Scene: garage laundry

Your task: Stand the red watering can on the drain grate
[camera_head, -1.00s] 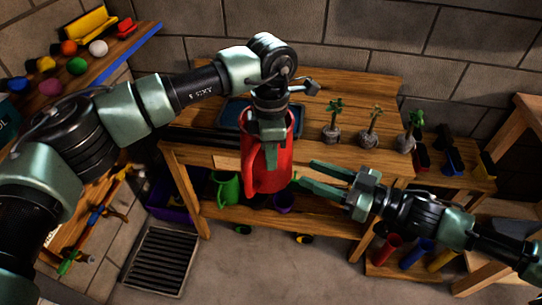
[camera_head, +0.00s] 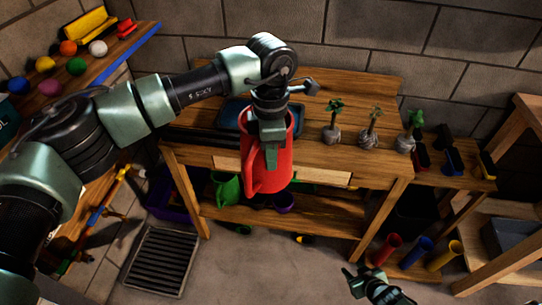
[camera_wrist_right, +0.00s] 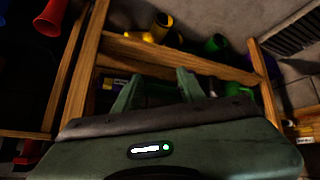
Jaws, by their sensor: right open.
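The red watering can (camera_head: 280,172) is in front of the workbench's front edge, roughly upright. My left gripper (camera_head: 268,150) comes down onto it from above and looks shut on it; its fingertips are partly hidden against the red body. The drain grate (camera_head: 160,262) is a dark slatted rectangle in the floor at the lower left, bare, and its corner shows in the right wrist view (camera_wrist_right: 292,25). My right gripper (camera_head: 362,282) is low at the bottom of the head view, away from the can. In the right wrist view its fingers (camera_wrist_right: 158,90) are apart and empty.
The wooden workbench (camera_head: 340,152) carries a blue tray (camera_head: 232,118) and potted seedlings (camera_head: 370,140). A purple crate (camera_head: 172,200) stands behind the grate. The floor (camera_head: 250,270) right of the grate is clear.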

